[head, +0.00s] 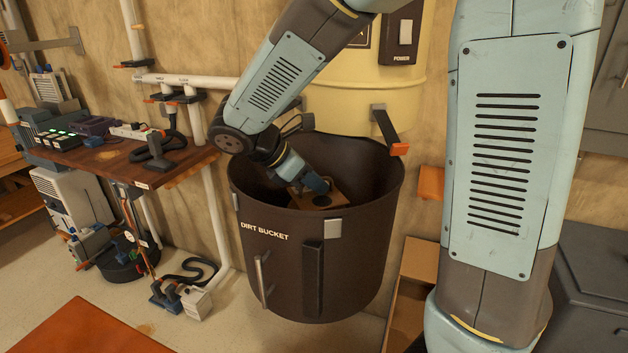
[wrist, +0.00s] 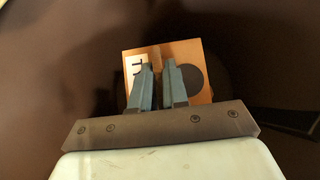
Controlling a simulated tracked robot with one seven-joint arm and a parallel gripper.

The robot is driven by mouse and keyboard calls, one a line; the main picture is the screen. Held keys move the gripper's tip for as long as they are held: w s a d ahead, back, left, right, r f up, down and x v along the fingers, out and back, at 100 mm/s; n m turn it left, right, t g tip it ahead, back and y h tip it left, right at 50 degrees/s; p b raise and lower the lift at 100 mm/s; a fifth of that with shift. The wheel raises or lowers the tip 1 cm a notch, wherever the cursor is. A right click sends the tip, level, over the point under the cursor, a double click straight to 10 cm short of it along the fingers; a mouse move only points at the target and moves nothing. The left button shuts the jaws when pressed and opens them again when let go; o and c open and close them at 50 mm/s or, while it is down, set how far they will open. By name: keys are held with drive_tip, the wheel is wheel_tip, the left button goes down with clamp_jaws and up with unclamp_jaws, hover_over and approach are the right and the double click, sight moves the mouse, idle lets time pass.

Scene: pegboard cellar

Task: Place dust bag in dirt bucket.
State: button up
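The dirt bucket (head: 350,262) is a large dark brown tub with its name in white letters, standing below a cream canister. My gripper (head: 318,187) reaches down inside its open top. The dust bag (head: 304,201) shows its tan cardboard face just above the near rim, inside the bucket's opening. In the wrist view the dust bag (wrist: 203,55) has a dark round spot and part of a white label. My gripper (wrist: 159,66) appears shut on its middle, with the fingers close together. The bag's lower part and the bucket floor are hidden.
A cream canister (head: 388,95) with a power switch stands behind the bucket, and a dark latch arm with an orange tip (head: 391,132) hangs over the rim. A wooden bench (head: 120,160) with devices is at left.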

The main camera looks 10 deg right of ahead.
drive_tip(key=o, duration=0.4)
drive_tip(key=shift+o, duration=0.2)
drive_tip(key=shift+r, duration=0.65)
drive_tip(key=v, duration=1.2)
